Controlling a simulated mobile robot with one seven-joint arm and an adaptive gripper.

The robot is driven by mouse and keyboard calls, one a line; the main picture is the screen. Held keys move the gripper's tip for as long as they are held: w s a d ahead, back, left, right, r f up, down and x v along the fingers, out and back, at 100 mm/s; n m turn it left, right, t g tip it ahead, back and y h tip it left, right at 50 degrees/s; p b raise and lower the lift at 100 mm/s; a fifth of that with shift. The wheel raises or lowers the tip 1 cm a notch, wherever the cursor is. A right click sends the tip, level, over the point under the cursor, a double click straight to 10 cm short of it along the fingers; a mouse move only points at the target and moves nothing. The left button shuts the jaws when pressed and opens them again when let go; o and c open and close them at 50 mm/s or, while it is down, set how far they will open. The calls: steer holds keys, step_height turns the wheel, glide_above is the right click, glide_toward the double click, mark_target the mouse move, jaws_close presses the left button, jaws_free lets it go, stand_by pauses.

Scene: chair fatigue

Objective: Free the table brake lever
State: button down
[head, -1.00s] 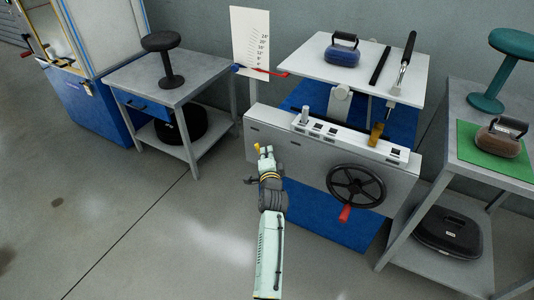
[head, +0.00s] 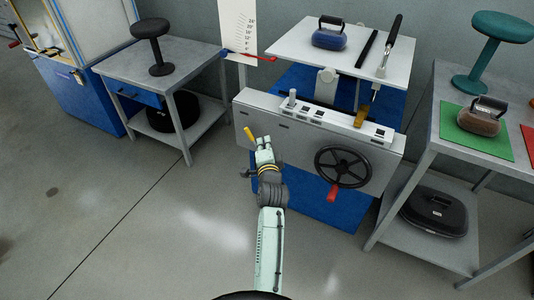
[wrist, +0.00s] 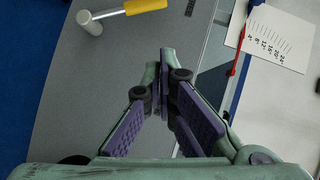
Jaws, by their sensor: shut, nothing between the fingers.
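A lever with a yellow grip (head: 250,134) sticks out at the left of the grey console's front (head: 300,138). I take it for the brake lever, though no readable label confirms it. In the wrist view, its yellow grip (wrist: 145,6) and pale rounded end (wrist: 90,22) show at the top left, against the grey panel (wrist: 105,65). My gripper (head: 265,143) is just right of and below the grip in the head view. In the wrist view its fingers (wrist: 163,72) are closed together and empty, apart from the lever.
A black handwheel (head: 343,167) with a red knob is on the console, right of my arm. The white tabletop (head: 290,42) is above, with a blue kettlebell-like weight (head: 330,38). Side tables stand left (head: 115,66) and right (head: 450,95). Open floor lies left.

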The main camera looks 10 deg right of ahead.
steer(key=s, duration=0.1)
steer(key=s+r, duration=0.1)
steer(key=s, duration=0.3)
steer(key=shift+a+r+b, duration=0.25)
steer(key=shift+b, duration=0.1)
